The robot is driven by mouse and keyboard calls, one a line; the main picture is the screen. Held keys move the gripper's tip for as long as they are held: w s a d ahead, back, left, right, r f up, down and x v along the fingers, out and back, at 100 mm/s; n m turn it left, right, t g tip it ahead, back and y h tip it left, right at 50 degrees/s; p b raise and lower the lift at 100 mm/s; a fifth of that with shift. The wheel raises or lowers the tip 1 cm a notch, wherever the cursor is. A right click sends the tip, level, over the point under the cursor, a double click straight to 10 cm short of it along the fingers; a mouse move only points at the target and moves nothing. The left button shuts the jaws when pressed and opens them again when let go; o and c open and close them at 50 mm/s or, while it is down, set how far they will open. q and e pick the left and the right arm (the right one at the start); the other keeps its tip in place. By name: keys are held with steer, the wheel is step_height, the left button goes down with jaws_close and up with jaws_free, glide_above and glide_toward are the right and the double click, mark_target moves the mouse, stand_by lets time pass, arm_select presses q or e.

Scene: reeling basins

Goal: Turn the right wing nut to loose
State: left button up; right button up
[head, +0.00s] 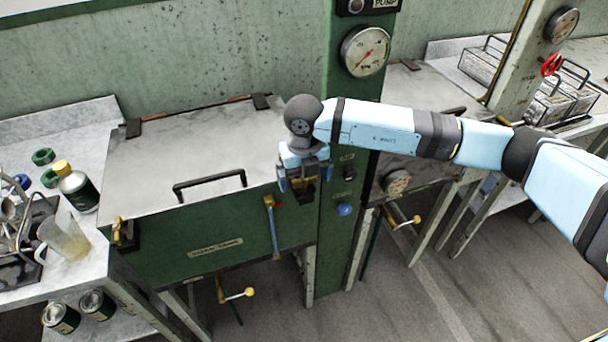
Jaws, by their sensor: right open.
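The right wing nut (299,184) is a small brass-coloured piece at the front right corner of the green basin's lid (220,140). It is partly hidden by my right gripper (304,180). The right gripper points down over this corner, open, with one finger on each side of the wing nut. I cannot tell whether the fingers touch it or which way its wings lie. A matching brass wing nut (119,232) shows at the lid's front left corner. The lid lies closed on the green basin (190,250). My left gripper is not in view.
A black handle (210,184) stands up from the lid. A blue lever (271,228) hangs on the basin front. The green post (335,240) with a gauge (365,52) and blue knob (345,208) stands close right of the gripper. A cluttered bench (75,275) is at left.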

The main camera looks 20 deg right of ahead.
steer(key=c, duration=0.9)
steer(key=shift+c, duration=0.2)
